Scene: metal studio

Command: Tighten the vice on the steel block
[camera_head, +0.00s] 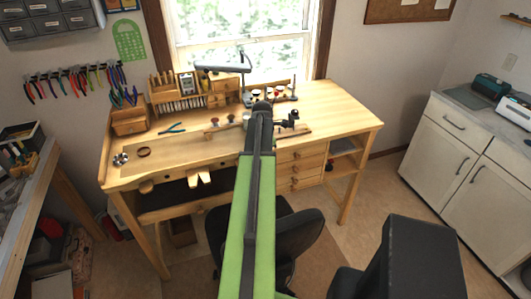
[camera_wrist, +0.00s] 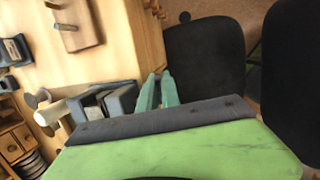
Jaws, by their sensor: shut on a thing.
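In the wrist view the grey vice (camera_wrist: 122,101) stands on the wooden bench, left of my gripper. A lighter grey piece (camera_wrist: 101,97), seemingly the steel block, sits between its jaws. My gripper (camera_wrist: 158,88) has two teal fingers close beside the vice's right side. They are shut on a slim part there, seemingly the vice handle, which is mostly hidden by the fingers and my wrist. In the head view a small dark shape (camera_head: 291,117), likely the vice, shows just right of my arm's end. My gripper is hidden there by my arm.
The workbench (camera_head: 335,105) is clear at its right end. Pliers (camera_head: 172,128) lie at its left, and tool racks and small drawers line its back. A black chair (camera_head: 305,235) stands against its front. White cabinets (camera_head: 450,160) stand at the right.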

